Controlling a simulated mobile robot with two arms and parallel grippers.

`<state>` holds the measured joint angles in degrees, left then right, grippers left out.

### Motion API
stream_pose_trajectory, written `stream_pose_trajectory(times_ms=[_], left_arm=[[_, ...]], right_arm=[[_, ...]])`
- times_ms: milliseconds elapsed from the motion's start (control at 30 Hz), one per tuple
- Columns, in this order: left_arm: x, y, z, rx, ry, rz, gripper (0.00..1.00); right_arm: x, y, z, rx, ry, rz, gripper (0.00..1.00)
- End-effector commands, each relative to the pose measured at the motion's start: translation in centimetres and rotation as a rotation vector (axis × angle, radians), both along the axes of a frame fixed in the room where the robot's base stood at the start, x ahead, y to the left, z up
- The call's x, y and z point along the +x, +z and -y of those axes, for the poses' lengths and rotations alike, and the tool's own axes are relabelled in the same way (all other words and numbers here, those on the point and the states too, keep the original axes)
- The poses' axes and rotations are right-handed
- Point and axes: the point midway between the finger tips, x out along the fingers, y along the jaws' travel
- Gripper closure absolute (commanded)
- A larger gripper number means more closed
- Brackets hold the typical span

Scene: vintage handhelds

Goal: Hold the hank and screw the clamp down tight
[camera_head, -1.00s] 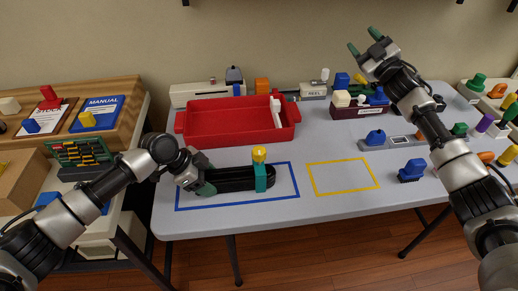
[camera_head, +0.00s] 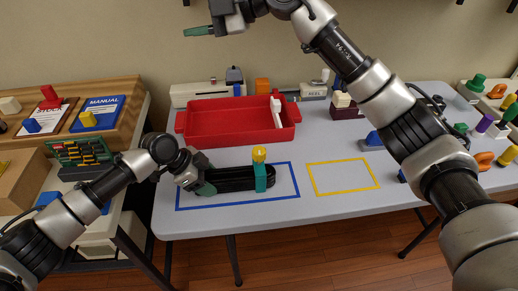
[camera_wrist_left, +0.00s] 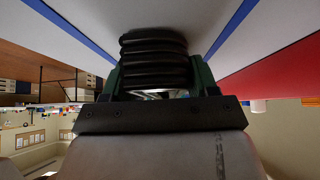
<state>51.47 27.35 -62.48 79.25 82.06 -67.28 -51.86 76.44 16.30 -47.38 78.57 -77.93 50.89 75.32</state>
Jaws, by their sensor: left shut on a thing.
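The hank (camera_head: 232,183) is a black coiled loop lying inside the blue outline on the table. A teal clamp (camera_head: 261,182) with a yellow knob (camera_head: 259,154) on top stands upright around its right end. My left gripper (camera_head: 205,188) is shut on the hank's left end. In the left wrist view, the stacked black coils of the hank (camera_wrist_left: 154,58) sit between the green fingers of my left gripper (camera_wrist_left: 155,76). My right gripper (camera_head: 200,31) is raised high over the back of the table, far from the clamp; only one green finger shows clearly.
A red tray (camera_head: 190,143) stands behind the hank. A yellow outline (camera_head: 313,180) on the right encloses bare table. My right arm crosses the right side and hides several things there. A side table with a blue manual (camera_head: 101,107) stands at the left.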

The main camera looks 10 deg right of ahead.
Motion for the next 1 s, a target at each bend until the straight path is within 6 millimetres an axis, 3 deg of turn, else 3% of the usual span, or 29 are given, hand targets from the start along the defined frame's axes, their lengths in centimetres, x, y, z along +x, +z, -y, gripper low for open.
stream_pose_trajectory(times_ms=[33,167,300,400,633,1000], left_arm=[[0.0,0.1,0.0,-0.002,0.0,0.001,0.93],[0.0,0.1,0.0,-0.002,0.0,0.001,0.93],[0.0,0.1,0.0,-0.002,0.0,0.001,0.93],[0.0,0.1,0.0,-0.002,0.0,0.001,0.93],[0.0,0.1,0.0,-0.002,0.0,0.001,0.93],[0.0,0.1,0.0,-0.002,0.0,0.001,0.93]], right_arm=[[-0.7,-2.4,-0.5,-0.132,0.033,0.023,0.43],[-2.3,-8.7,-0.2,-0.471,0.127,0.069,0.43],[-3.7,-14.7,2.5,-0.828,0.228,0.089,0.43],[-4.4,-17.9,5.1,-1.046,0.293,0.082,0.43],[-5.3,-21.4,10.0,-1.352,0.383,0.047,0.43],[-5.5,-24.5,11.0,-1.411,0.405,0.031,0.43]])
